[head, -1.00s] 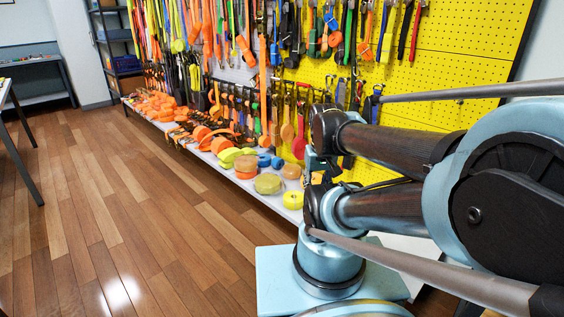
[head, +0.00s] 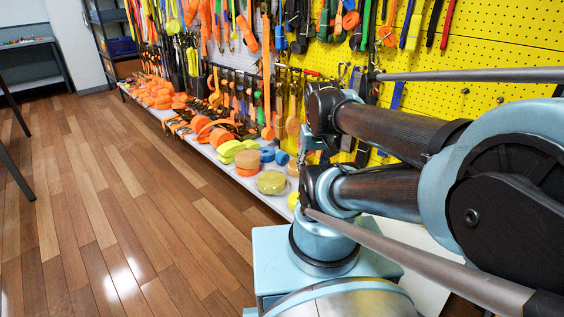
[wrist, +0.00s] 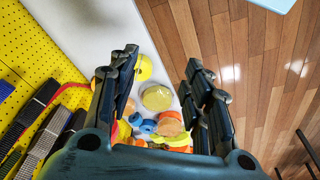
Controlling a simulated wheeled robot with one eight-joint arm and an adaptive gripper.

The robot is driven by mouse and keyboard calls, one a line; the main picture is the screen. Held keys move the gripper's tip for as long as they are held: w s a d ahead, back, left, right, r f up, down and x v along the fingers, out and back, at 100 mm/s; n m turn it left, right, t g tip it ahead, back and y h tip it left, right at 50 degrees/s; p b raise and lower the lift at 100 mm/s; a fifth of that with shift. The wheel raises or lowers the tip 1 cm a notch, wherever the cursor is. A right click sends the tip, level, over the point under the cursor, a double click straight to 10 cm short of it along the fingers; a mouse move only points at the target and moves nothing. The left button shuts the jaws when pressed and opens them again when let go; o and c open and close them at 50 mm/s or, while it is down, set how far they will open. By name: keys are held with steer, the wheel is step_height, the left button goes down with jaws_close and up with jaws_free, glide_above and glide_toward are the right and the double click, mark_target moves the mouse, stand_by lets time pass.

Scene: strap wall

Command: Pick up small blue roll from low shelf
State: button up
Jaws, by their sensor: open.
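Two small blue rolls sit close together on the low white shelf (head: 225,162): one (head: 267,154) beside an orange-and-tan stack and another (head: 282,158) just right of it, near my arm. In the wrist view, two blue rolls show between my fingers but farther off, one (wrist: 147,127) and one (wrist: 135,119). My gripper (wrist: 162,62) is open and empty, its fingers spread to either side above the shelf, apart from the rolls. In the head view my arm hides part of the shelf; I cannot make out the fingertips there.
A yellow-green roll (head: 271,182), an orange-and-tan stack (head: 247,162) and a bright yellow roll (wrist: 144,67) crowd the blue rolls. Straps hang from the yellow pegboard (head: 455,85) behind the shelf. The wooden floor (head: 130,210) in front is clear.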

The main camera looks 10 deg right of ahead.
steer(key=o, duration=0.4)
steer(key=shift+s+r, duration=0.2)
steer(key=shift+s, duration=0.05)
steer(key=o, duration=0.3)
steer(key=shift+n+t, duration=0.3)
steer(key=shift+n, duration=0.2)
steer(key=w+r, duration=0.1)
steer(key=w, duration=0.1)
steer(key=w+r, duration=0.1)
steer(key=w, duration=0.2)
steer(key=w+r, duration=0.1)
steer(key=w, duration=0.1)
steer(key=shift+w+r, duration=0.25)
steer(key=shift+r, duration=0.1)
steer(key=shift+o, duration=0.2)
steer(key=n+t, duration=0.3)
steer(key=n, duration=0.4)
glide_above(282, 155)
steer(key=s, duration=0.7)
step_height(282, 155, down, 29)
steer(key=shift+x, duration=9.15)
